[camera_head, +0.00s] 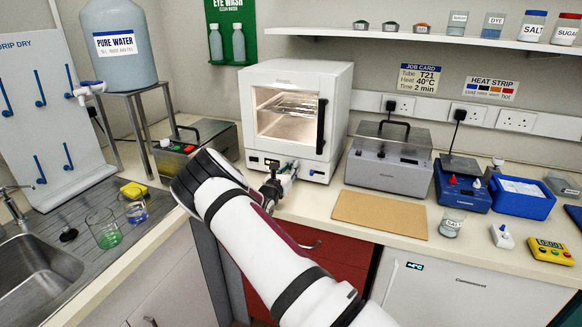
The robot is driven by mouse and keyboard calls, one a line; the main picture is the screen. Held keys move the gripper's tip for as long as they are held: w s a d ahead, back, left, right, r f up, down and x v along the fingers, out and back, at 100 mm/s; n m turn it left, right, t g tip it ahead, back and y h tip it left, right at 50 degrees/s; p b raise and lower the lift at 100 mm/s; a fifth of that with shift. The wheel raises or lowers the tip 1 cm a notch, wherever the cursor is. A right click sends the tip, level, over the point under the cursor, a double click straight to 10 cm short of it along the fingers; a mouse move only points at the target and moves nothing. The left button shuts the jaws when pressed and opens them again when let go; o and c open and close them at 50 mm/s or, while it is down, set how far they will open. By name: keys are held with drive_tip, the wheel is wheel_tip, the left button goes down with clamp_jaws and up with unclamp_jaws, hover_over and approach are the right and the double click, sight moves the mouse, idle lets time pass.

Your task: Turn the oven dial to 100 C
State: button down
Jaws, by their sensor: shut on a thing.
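The white oven (338,78) stands on the bench at the back, with a lit window, a black door handle (321,126) and a control strip along its lower front. My arm reaches from the bottom of the picture up to this strip. My gripper (290,170) is at the strip's middle, shut on what appears to be the oven dial. The dial itself is hidden by the fingers, so its setting cannot be read. A small display (253,159) shows at the strip's left end. The oven door is closed.
A grey lidded machine (387,170) stands right of the oven, with a brown board (380,214) before it. Beakers (104,230) stand by the sink. A water tank (118,66) is on a stand.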

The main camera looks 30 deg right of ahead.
drive_tip(key=shift+f+m+p, duration=0.1)
drive_tip(key=shift+m+p, duration=0.2)
drive_tip(key=shift+m, duration=0.3)
drive_tip(key=c, duration=1.4)
unclamp_jaws()
drive_tip(key=shift+c, duration=0.2)
drive_tip(key=v, duration=1.2)
drive_tip(key=shift+s, duration=0.1)
